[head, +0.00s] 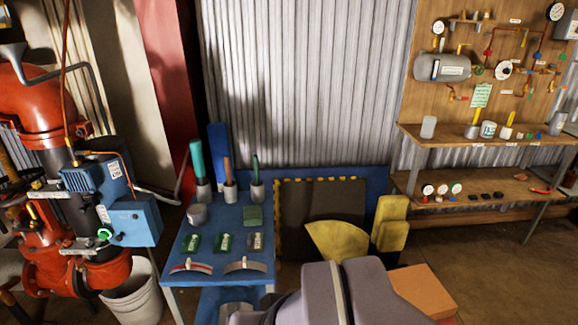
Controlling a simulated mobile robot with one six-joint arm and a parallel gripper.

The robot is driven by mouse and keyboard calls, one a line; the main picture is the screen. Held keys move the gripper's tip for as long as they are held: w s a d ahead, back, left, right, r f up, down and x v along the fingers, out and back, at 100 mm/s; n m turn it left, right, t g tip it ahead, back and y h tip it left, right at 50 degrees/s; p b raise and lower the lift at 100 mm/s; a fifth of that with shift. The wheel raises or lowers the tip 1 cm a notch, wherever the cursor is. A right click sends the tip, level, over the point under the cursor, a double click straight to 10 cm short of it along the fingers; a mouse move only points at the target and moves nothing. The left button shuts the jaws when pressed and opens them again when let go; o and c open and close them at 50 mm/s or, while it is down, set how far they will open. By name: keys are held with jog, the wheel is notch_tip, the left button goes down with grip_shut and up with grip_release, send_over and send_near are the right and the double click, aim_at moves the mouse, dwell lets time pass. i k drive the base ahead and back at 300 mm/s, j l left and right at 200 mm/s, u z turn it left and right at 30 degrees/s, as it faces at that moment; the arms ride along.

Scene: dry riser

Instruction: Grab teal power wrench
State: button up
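A teal upright tool handle (196,160) stands at the back left of the blue table (182,273), its lower end in a grey cup (203,192). It is the only clearly teal tool I see; its lower end is hidden, so I cannot tell if it is a power wrench. My arm's grey-purple links show at the bottom middle, in front of the table's right side. My gripper's fingers are not in view.
Red pipework (40,110) and a white bucket (131,296) stand left. Yellow pads (390,226) and an orange box (424,290) are right. Wooden shelves (480,143) are far right, with open floor before them.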

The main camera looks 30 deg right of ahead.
aim_at(196, 147)
jog(key=z, duration=0.1)
jog(key=i+l+u, duration=0.1)
jog(key=i+u, duration=0.3)
jog(key=i+l+u, duration=0.25)
jog(key=i+u, duration=0.15)
jog(key=i, duration=0.2)
